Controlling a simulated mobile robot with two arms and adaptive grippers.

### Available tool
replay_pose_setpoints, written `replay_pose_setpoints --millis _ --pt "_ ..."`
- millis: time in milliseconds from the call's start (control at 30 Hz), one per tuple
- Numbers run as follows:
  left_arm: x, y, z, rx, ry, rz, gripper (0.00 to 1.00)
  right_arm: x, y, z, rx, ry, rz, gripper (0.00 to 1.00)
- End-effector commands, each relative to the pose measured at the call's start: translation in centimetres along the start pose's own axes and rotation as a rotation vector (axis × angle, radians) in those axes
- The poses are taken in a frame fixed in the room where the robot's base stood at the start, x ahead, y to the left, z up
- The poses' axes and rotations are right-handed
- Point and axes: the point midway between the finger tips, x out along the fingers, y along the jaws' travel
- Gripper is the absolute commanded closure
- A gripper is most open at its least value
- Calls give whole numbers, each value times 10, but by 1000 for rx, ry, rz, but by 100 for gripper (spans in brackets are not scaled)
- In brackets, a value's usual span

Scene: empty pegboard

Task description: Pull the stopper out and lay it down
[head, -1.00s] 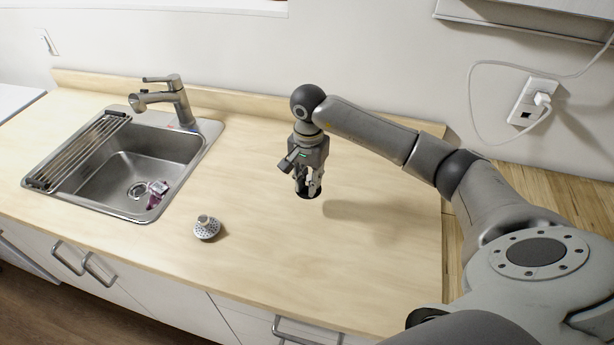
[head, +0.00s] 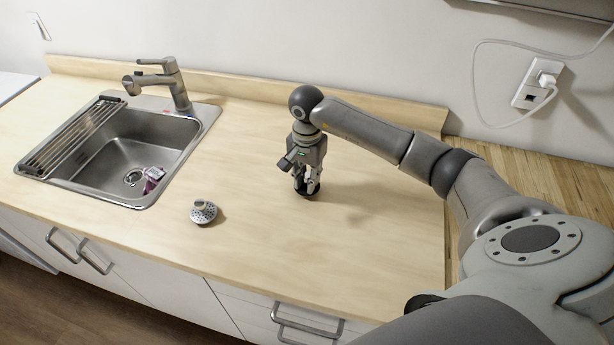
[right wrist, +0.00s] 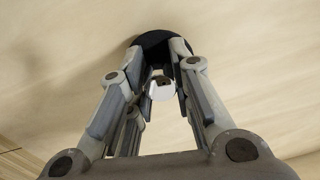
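The stopper (head: 308,192) is a dark round disc below my right gripper (head: 307,183), over the bare counter right of the sink. In the right wrist view the black disc (right wrist: 147,42) lies at the fingertips (right wrist: 163,72), with a small pale knob (right wrist: 161,88) between the fingers. The fingers are closed in around it and partly hide it. I cannot tell whether the disc touches the counter. The sink drain (head: 133,177) shows uncovered in the basin. My left gripper is not in view.
The steel sink (head: 160,147) with a rack and faucet (head: 172,80) is at left. A small pinkish object (head: 152,178) lies in the basin. A metal shower-head-like piece (head: 203,211) stands on the wooden counter (head: 260,245). Counter around the gripper is clear.

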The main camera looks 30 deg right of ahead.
Motion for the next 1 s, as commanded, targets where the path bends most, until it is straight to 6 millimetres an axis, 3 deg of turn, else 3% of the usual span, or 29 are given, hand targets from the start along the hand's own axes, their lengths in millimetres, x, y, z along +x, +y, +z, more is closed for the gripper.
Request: replay_pose_setpoints --millis 33,167,567,1000 --pt "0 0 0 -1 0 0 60 0 0 0 0 0 0 71" --pt "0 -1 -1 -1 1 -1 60 0 0 0 0 0 0 55" --pt "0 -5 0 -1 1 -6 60 -7 -1 0 0 1 -2 55" --pt "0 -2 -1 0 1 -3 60 -92 -1 -1 -1 2 -4 55"
